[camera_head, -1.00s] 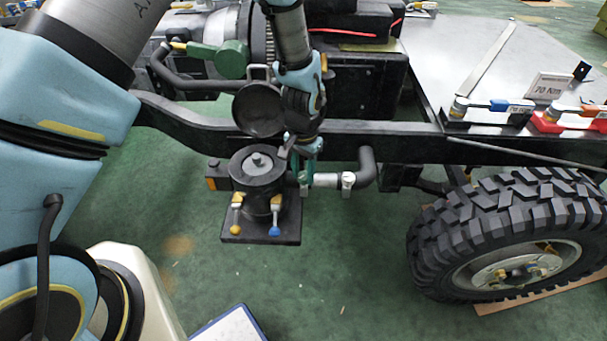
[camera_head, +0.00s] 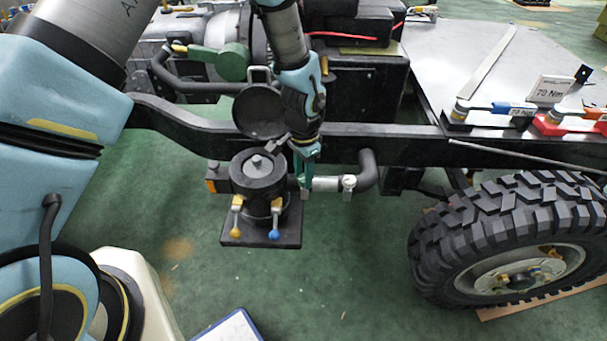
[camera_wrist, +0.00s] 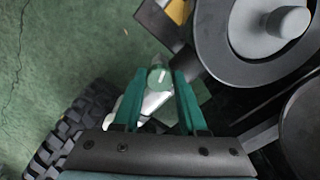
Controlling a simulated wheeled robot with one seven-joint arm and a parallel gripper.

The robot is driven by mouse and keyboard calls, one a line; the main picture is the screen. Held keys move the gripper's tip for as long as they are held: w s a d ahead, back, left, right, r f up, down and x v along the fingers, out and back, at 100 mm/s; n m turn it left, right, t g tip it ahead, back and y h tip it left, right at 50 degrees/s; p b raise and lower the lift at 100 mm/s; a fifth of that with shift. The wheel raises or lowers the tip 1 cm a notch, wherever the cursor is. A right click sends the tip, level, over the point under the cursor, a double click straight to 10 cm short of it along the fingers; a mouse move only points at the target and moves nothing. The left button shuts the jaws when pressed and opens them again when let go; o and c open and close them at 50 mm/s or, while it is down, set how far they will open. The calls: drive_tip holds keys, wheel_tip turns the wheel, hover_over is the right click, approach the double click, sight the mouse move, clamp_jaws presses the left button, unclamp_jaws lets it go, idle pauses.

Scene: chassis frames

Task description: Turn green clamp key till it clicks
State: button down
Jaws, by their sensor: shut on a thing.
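The green clamp key (camera_wrist: 158,76) shows in the wrist view as a small round green piece with a white mark, between my two teal fingers. My gripper (camera_wrist: 160,84) is shut on it. In the head view my gripper (camera_head: 305,184) points down at the pipe joint just right of the black round housing (camera_head: 257,170). There the fingers hide the key. A silver clamp body (camera_wrist: 152,104) lies beneath the key in the wrist view. I cannot tell the key's exact angle or whether it has clicked.
The housing's open round lid (camera_head: 260,110) stands behind it, close to my wrist. Yellow and blue handles (camera_head: 273,234) hang at its front. A black hose (camera_head: 367,168) bends up at the right. The chassis rail (camera_head: 400,145) runs behind, with a tyre (camera_head: 510,240) at right.

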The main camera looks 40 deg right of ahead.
sight(303, 178)
drive_tip(key=shift+c, duration=2.3)
unclamp_jaws()
wheel_tip(303, 178, up, 11)
drive_tip(key=b, duration=0.1)
drive_tip(key=shift+b, duration=0.3)
drive_tip(key=shift+f, duration=0.1)
